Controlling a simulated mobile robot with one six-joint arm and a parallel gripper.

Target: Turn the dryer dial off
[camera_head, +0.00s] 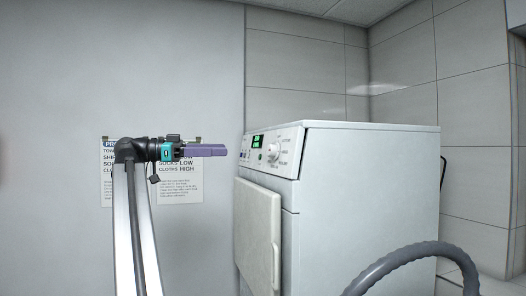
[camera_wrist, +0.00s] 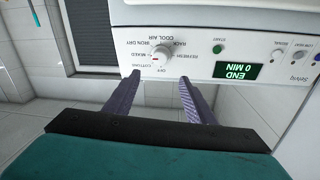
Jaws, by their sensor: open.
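The dryer (camera_head: 375,185) is a white front-loading machine, with its control panel (camera_head: 272,150) at the top of its front. The dial (camera_wrist: 162,52) is a round white knob with words printed around it; it also shows in the head view (camera_head: 273,152). A green display beside it (camera_wrist: 236,71) reads "END 0 MIN", upside down in the wrist view. My gripper (camera_wrist: 158,82) is open, with two purple fingers pointing toward the panel. The dial lies just beyond and between the fingertips, and they seem apart from it. In the head view my gripper (camera_head: 226,150) is left of the panel.
The dryer door (camera_head: 258,225) is below the panel and looks closed. A grey hose (camera_head: 415,255) curves at the lower right. A printed sign (camera_head: 180,190) hangs on the wall behind my arm. A green start button (camera_wrist: 217,49) is near the dial.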

